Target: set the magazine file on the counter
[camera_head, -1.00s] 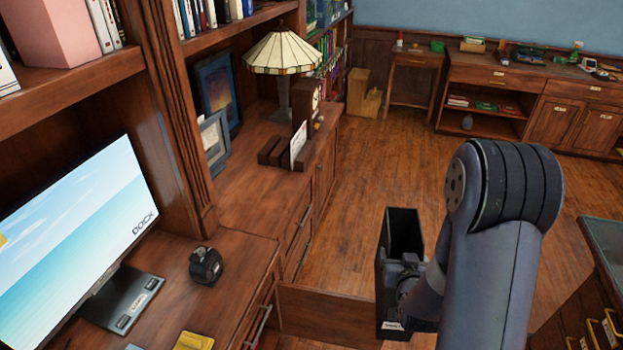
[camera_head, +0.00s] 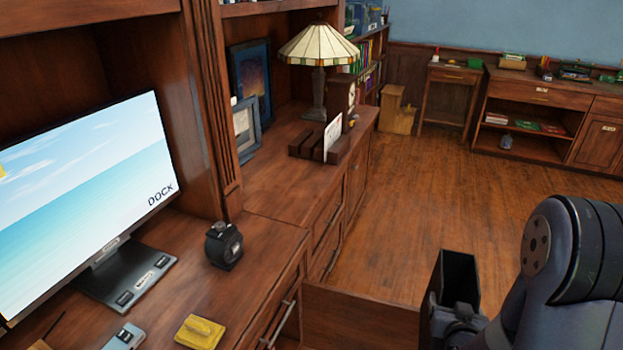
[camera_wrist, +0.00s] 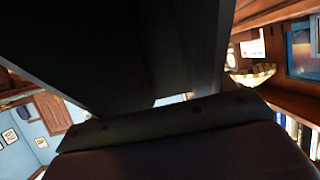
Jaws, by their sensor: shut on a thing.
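The magazine file (camera_head: 458,272) is black, open-topped and roughly upright at the lower right of the head view. My gripper (camera_head: 447,318) is shut on it and holds it above the floor, to the right of an open drawer. In the wrist view the file (camera_wrist: 120,45) is a dark shape filling much of the picture. The fingertips are partly hidden by the file and my wrist. A wood counter (camera_head: 275,190) runs under the bookcases on the left, and another wood counter (camera_head: 535,92) stands along the far wall. The file is apart from both.
The open drawer (camera_head: 360,318) juts out from the desk. The desk holds a monitor (camera_head: 90,200), a small black device (camera_head: 223,245) and a yellow item (camera_head: 200,332). The left counter bears a lamp (camera_head: 318,48), frames and a dark wood rack (camera_head: 320,148). The floor between is clear.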

